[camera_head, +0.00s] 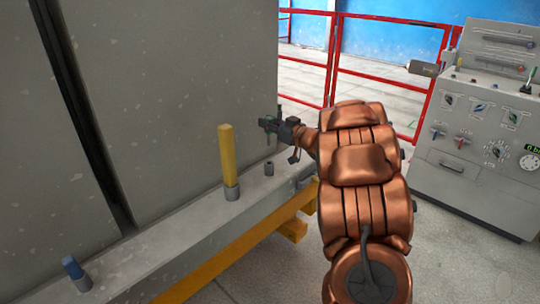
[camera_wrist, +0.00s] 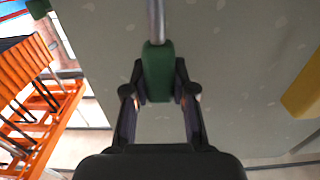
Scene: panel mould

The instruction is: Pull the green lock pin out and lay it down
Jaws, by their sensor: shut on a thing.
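The green lock pin shows in the wrist view as a dark green grip block (camera_wrist: 158,72) with a grey metal rod (camera_wrist: 156,18) running out of the top of the picture. My gripper (camera_wrist: 160,92) has a finger on each side of the block and is shut on it. The rod's far end is outside this view. In the head view my gripper (camera_head: 268,127) is in front of the right end of the grey panel (camera_head: 190,90), above a short grey socket (camera_head: 269,168). Only small bits of green show there, and I cannot tell whether the rod touches the socket.
A tall yellow pin (camera_head: 228,155) stands in a collar on the grey ledge (camera_head: 170,235), left of my gripper. A blue pin (camera_head: 72,267) stands at lower left. A control cabinet (camera_head: 480,130) and red railing (camera_head: 385,70) are at right. Orange racking (camera_wrist: 35,95) shows in the wrist view.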

